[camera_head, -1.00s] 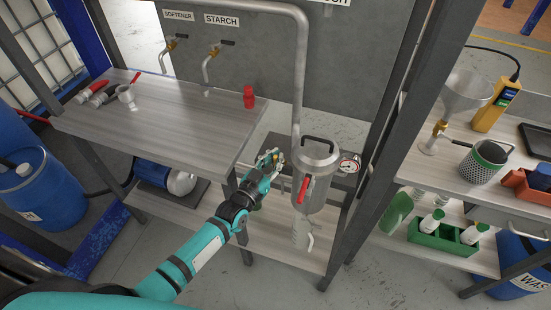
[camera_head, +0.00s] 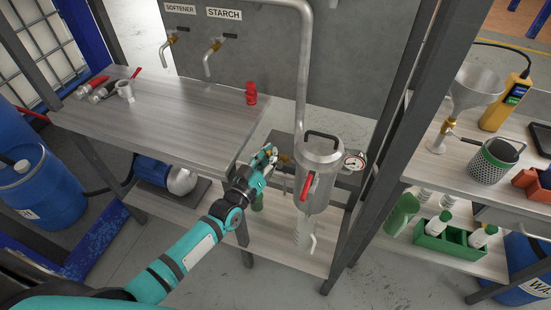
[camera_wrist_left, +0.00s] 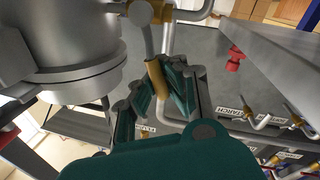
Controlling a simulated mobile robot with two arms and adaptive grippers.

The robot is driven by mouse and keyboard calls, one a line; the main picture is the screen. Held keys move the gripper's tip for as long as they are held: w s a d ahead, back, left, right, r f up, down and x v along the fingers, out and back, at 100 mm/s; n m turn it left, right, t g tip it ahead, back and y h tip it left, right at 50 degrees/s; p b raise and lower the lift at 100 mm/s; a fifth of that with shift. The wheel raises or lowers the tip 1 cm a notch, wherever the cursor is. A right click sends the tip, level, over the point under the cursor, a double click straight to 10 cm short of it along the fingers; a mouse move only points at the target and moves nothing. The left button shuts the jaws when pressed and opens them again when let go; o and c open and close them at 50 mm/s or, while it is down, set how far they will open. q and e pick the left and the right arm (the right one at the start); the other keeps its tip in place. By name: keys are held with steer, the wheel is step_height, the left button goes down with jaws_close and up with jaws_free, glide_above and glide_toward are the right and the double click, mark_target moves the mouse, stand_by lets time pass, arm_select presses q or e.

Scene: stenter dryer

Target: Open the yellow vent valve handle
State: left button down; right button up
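The yellow vent valve handle (camera_wrist_left: 157,79) is a yellow sleeve on a metal lever in the left wrist view. It lies between the teal fingers of my left gripper (camera_wrist_left: 160,92), close to the right-hand finger; whether both fingers press on it is unclear. In the head view my left gripper (camera_head: 268,155) is at the left side of a steel vessel (camera_head: 321,165), by brass fittings (camera_head: 285,160). The fingers largely cover the handle there. My right gripper is not in view.
The vessel has a red-handled lever (camera_head: 308,186) at its front and a pressure gauge (camera_head: 353,162) at its right. A dark frame post (camera_head: 400,150) stands right of the vessel.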

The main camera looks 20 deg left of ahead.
arm_select(q)
steer(key=a+f+n+t+y+b, duration=0.1)
steer(key=a+f+n+y+b, duration=0.1)
steer(key=f+n+b, duration=0.3)
steer(key=shift+a+f+n+t+b, duration=0.25)
steer(key=shift+a+n+b, duration=0.6)
steer(key=shift+n+b, duration=2.15)
steer(key=shift+s+r+n+y+p, duration=0.1)
steer(key=shift+n+y+p, duration=0.2)
steer(key=shift+n+p, duration=0.7)
steer(key=c, duration=2)
jaws_free()
steer(key=o, duration=0.6)
steer(key=shift+s+a+r, duration=0.1)
steer(key=shift+s+r, duration=0.05)
steer(key=shift+r, duration=0.15)
steer(key=shift+o, duration=0.4)
steer(key=s+f, duration=0.2)
steer(key=s, duration=0.9)
steer(key=shift+s+a+f, duration=0.15)
steer(key=shift+s+a, duration=0.15)
steer(key=shift+a, duration=0.1)
